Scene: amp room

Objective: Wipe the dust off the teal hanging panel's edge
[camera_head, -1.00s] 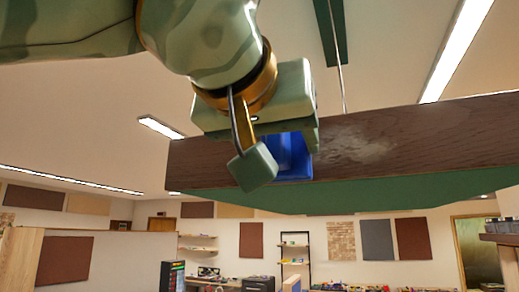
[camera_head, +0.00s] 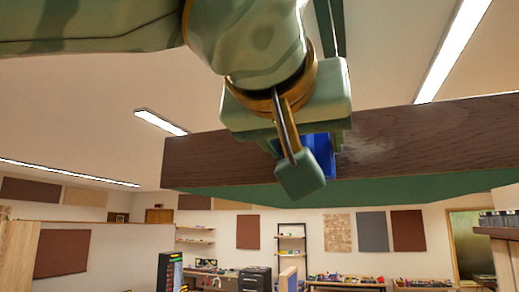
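The hanging panel (camera_head: 440,142) crosses the right part of the head view, with a dark brown wood-like edge facing me and a teal-green underside (camera_head: 400,188). A pale dust patch (camera_head: 366,149) lies on the edge, just right of my gripper. My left gripper (camera_head: 303,165) is in front of the edge, with a blue block-like thing (camera_head: 322,150) at it, mostly hidden behind the gripper and close against the edge. Whether the fingers are shut on the blue thing is partly hidden, but it stays with the gripper. My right gripper is not in view.
A thin cable and a green beam (camera_head: 328,25) are above the panel. Ceiling lights (camera_head: 452,50) run overhead. Far below are shelves (camera_head: 291,240), a workbench (camera_head: 345,283), wall panels (camera_head: 373,232) and a dark cabinet (camera_head: 254,280). A partition (camera_head: 110,260) stands at left.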

